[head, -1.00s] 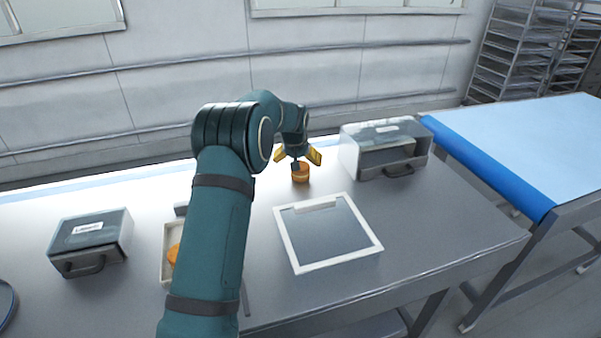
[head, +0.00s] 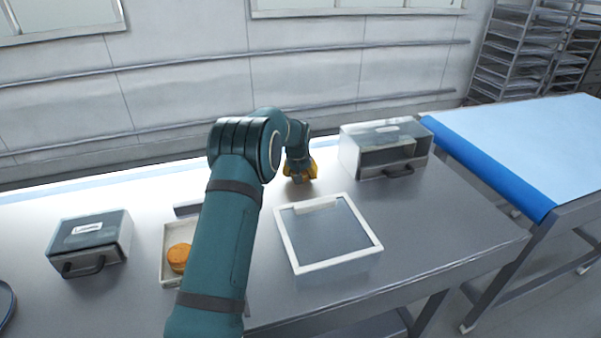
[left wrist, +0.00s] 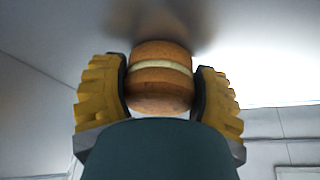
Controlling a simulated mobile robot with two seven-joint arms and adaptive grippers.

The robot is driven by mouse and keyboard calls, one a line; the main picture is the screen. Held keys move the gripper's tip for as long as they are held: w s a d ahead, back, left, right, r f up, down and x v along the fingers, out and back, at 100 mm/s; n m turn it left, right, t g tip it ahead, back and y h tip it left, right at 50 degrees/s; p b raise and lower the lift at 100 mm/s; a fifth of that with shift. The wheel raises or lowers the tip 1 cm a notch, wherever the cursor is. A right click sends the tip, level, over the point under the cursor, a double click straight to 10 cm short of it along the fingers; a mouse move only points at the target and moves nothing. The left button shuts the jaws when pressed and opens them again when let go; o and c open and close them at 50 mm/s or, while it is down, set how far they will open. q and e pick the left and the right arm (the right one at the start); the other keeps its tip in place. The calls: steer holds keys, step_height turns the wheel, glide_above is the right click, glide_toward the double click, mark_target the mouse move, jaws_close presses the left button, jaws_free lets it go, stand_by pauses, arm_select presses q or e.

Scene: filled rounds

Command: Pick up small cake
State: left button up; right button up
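The small cake (left wrist: 160,75) is a round, brown, layered cake with a pale band around its middle. In the left wrist view it sits between the two yellow fingers of my left gripper (left wrist: 161,85), whose dark pads meet its sides. In the head view my left gripper (head: 300,175) points down at the table between the framed panel and the clear case, and its fingers hide most of the cake. The cake is at or very near the table surface; I cannot tell whether it is clear of it. My right gripper is out of view.
A white tray (head: 168,279) with an orange round stands left of my arm. A lidded case (head: 92,242) is at the far left. A white-framed panel (head: 330,267) lies in front. A clear case (head: 345,155) stands close right of the gripper. The right table area is bare.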

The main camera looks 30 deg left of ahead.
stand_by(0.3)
arm_select(q)
step_height(320, 180, up, 10)
steer(key=shift+f+p, duration=0.15)
steer(key=shift+p, duration=0.2)
